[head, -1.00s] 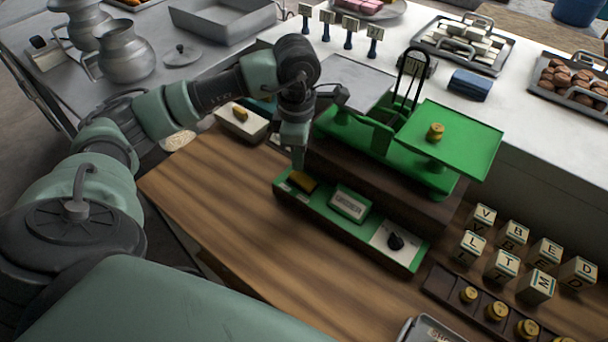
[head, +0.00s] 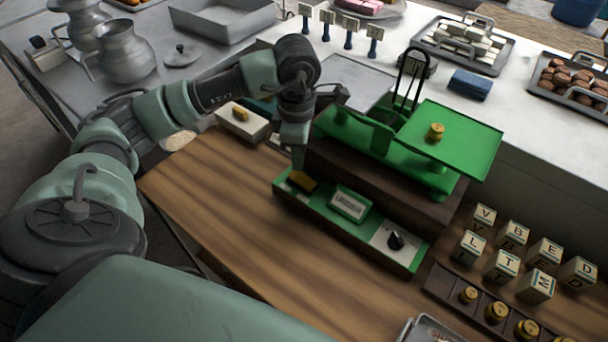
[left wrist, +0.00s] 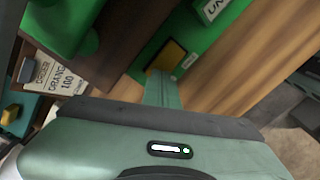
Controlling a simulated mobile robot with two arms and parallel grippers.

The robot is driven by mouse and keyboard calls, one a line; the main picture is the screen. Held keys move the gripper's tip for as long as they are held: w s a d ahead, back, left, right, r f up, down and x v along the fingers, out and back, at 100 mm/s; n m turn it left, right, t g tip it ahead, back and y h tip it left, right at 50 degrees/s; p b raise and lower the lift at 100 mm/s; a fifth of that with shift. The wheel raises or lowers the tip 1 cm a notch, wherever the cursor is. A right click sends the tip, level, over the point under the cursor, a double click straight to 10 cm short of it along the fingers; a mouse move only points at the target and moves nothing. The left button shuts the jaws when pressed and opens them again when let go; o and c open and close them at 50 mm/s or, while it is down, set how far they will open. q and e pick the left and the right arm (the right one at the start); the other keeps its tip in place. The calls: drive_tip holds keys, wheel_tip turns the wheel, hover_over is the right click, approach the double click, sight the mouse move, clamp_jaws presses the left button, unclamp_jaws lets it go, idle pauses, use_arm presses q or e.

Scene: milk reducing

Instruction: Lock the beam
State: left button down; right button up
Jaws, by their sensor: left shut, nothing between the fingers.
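The green balance scale (head: 375,145) stands on a dark wooden base, with a grey pan (head: 355,80) at left and a green pan (head: 455,135) at right. A brass weight (head: 436,131) rests on the green pan. The green front panel carries a yellow switch (head: 303,182), a label plate (head: 349,204) and a dark knob (head: 396,240). In the left wrist view the plate (left wrist: 213,8) shows the letters "UN", the rest cut off. My left gripper (head: 297,162) is shut and empty, pointing down at the yellow switch (left wrist: 172,56); I cannot tell whether it touches. My right gripper is out of view.
Lettered cubes (head: 502,265) and a dark rack (head: 450,284) of brass weights stand at the right. A cream box (head: 240,122) with a yellow top piece lies left of the scale. The wooden table (head: 240,220) in front is clear.

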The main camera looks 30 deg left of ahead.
sight(298, 175)
use_arm(q)
drive_tip(key=shift+f+b, duration=1.45)
drive_tip(key=shift+f, duration=0.1)
idle(0.7)
drive_tip(key=shift+s+r, duration=0.1)
drive_tip(key=shift+w+r+p, duration=0.2)
drive_tip(key=shift+r+p, duration=0.4)
drive_tip(key=shift+r, duration=0.2)
drive_tip(key=shift+s+r+p, duration=0.1)
drive_tip(key=shift+r+p, duration=1.25)
drive_tip(key=shift+r, duration=1.3)
drive_tip(key=shift+r, duration=0.1)
